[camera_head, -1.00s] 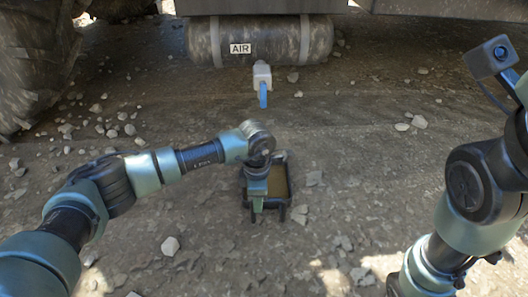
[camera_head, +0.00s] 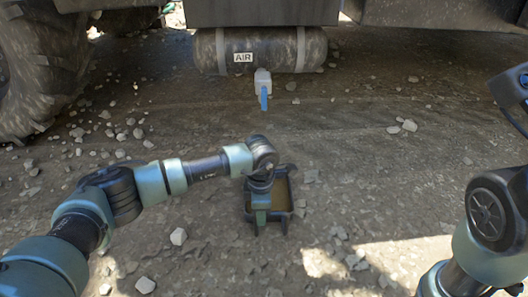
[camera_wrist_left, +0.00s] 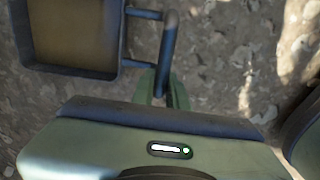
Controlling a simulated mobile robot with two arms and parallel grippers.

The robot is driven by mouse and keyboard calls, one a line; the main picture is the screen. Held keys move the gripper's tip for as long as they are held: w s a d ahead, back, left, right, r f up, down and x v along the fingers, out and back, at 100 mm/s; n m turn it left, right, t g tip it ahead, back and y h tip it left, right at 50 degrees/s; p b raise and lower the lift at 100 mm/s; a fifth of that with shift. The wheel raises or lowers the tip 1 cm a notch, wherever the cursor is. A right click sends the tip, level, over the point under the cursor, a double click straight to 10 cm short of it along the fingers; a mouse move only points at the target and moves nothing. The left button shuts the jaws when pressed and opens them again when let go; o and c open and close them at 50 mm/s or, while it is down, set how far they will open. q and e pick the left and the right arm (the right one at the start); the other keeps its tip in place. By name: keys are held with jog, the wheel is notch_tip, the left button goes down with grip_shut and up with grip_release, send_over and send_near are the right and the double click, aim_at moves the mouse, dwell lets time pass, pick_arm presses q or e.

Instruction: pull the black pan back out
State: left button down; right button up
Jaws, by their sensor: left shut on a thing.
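The black pan (camera_head: 289,205) is a small rectangular tray with brown contents, low over or on the ground in the middle of the head view. In the left wrist view the pan (camera_wrist_left: 117,35) shows at the upper left, with its bar handle (camera_wrist_left: 168,40) on its right side. My left gripper (camera_wrist_left: 163,88) is shut on this handle. In the head view my left gripper (camera_head: 260,215) covers part of the pan. I cannot tell whether the pan touches the ground. My right arm stands at the right edge; its gripper is out of view.
A tank labelled AIR (camera_head: 285,50) hangs under the vehicle at the back, with a valve and blue lever (camera_head: 264,98) below it. A large tyre (camera_head: 35,75) stands at the back left. The ground is dirt with scattered stones (camera_head: 178,236).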

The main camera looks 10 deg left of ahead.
pick_arm(q)
jog(key=c, duration=0.9)
grip_release()
jog(key=shift+f, duration=0.1)
